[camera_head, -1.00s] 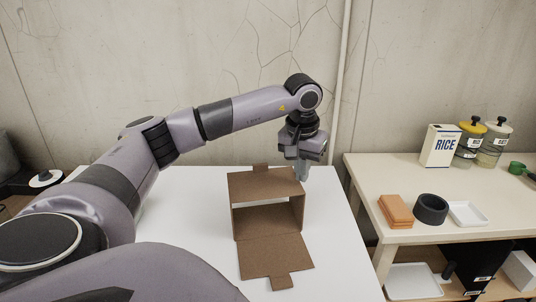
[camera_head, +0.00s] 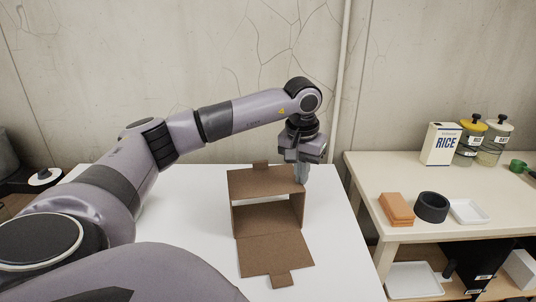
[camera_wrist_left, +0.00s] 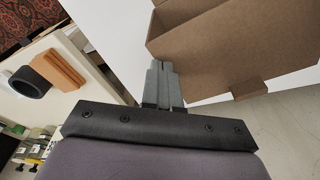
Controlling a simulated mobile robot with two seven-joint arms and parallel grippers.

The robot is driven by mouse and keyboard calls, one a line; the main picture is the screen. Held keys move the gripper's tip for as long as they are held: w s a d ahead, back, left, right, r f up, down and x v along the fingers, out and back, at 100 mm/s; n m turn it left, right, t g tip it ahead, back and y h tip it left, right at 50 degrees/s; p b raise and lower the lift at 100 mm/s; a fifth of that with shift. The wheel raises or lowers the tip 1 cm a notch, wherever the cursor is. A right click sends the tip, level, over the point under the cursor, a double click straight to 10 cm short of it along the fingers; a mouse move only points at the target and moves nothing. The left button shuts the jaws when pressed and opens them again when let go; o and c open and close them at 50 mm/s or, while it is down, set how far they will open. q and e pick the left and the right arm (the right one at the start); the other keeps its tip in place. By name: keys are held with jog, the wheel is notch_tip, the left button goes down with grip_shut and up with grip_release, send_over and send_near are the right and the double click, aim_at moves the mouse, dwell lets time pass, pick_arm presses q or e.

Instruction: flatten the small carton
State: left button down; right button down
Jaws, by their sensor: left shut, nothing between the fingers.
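The small carton (camera_head: 267,183) is brown cardboard and stands open on the white table (camera_head: 195,225). Its near flap lies out toward me on the table, and another tab sticks up at the back. I can see through the open box between its walls. My left gripper (camera_head: 302,176) is shut and empty, pointing down at the carton's right rear side. In the left wrist view the shut fingers (camera_wrist_left: 162,88) are close beside the carton wall (camera_wrist_left: 215,55); I cannot tell whether they touch. My right gripper is not in view.
A cream table (camera_head: 360,185) at right holds an orange block (camera_head: 396,209), a black ring (camera_head: 431,207), a white dish (camera_head: 469,212), a rice box (camera_head: 440,146) and jars. A pale cracked wall (camera_head: 180,60) stands behind. The white table is bare around the carton.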

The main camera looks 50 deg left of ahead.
aim_at(268, 187)
pick_arm(q)
jog(key=shift+s+a+f, duration=0.1)
jog(key=shift+s+a, duration=0.15)
jog(key=shift+s, duration=0.25)
jog(key=shift+s+a+f, duration=0.1)
jog(key=shift+s+a, duration=0.15)
jog(key=shift+s, duration=0.2)
jog(key=shift+s+a+f+b, duration=0.25)
jog(key=shift+s+b, duration=0.1)
jog(key=shift+s, duration=0.15)
jog(key=shift+s+a+f+b, duration=0.2)
jog(key=shift+s+b, duration=0.1)
jog(key=shift+s, duration=0.2)
jog(key=shift+s+a+f+b, duration=0.5)
jog(key=shift+s+b, duration=0.1)
jog(key=shift+s, duration=0.15)
jog(key=shift+s+a+f+b, duration=0.4)
jog(key=shift+s+f+b, duration=0.25)
jog(key=shift+s+b, duration=0.1)
jog(key=shift+f, duration=0.1)
jog(key=shift+s+a+f+b, duration=0.3)
jog(key=shift+s+f+b, duration=0.4)
jog(key=shift+b, duration=0.15)
